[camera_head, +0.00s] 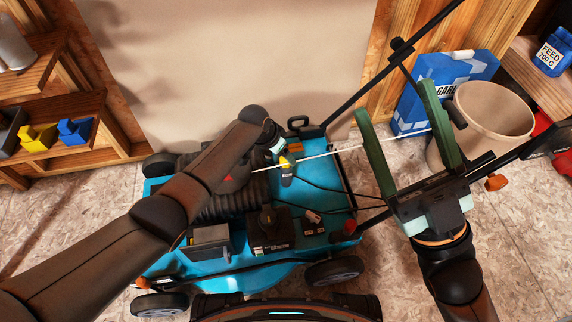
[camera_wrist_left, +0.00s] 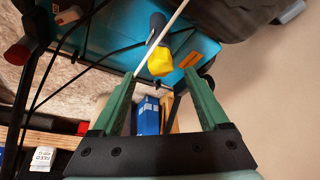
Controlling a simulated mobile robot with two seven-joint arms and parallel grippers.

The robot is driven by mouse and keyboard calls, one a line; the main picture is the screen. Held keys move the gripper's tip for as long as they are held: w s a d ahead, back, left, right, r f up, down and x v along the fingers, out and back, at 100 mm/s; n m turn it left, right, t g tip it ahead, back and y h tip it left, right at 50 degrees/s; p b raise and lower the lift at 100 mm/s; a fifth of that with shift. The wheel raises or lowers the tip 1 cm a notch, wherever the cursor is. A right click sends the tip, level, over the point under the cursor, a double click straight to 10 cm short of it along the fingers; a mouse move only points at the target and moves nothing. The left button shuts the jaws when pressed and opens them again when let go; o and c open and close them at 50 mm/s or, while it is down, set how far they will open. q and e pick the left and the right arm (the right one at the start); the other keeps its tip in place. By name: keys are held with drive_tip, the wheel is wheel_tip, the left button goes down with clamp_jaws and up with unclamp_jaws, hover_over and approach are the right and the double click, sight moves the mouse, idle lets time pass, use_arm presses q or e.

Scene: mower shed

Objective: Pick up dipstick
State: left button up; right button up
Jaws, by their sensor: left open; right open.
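The dipstick's yellow handle (camera_head: 284,162) sits at the top of a dark tube (camera_head: 287,180) on the teal mower. In the left wrist view the yellow handle (camera_wrist_left: 160,60) lies just beyond the fingertips of my left gripper (camera_wrist_left: 159,76), which is open with nothing clearly held. In the head view my left arm hides most of that gripper. A thin white rod (camera_head: 318,157) runs past the handle toward the right gripper; I cannot tell whether they are joined. My right gripper (camera_head: 397,100) is open, right of the mower, with the rod crossing behind or between its fingers.
The mower's black handlebar (camera_head: 372,80) rises at the right. A beige bucket (camera_head: 490,110) and a blue bag (camera_head: 435,75) stand behind my right gripper. A wooden shelf (camera_head: 60,95) holds bins at the left.

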use_arm(q)
drive_tip(key=b+x, duration=0.2)
drive_tip(key=x, duration=0.1)
drive_tip(key=shift+w+f+b, duration=0.15)
drive_tip(key=shift+f+b, duration=0.15)
drive_tip(key=shift+b, duration=0.1)
use_arm(e)
drive_tip(key=f, duration=0.4)
drive_tip(key=shift+w+a+f, duration=0.1)
drive_tip(key=shift+a+f, duration=0.1)
drive_tip(key=shift+a, duration=0.15)
use_arm(q)
drive_tip(key=shift+c, duration=0.3)
clamp_jaws()
use_arm(e)
drive_tip(key=shift+d, duration=0.1)
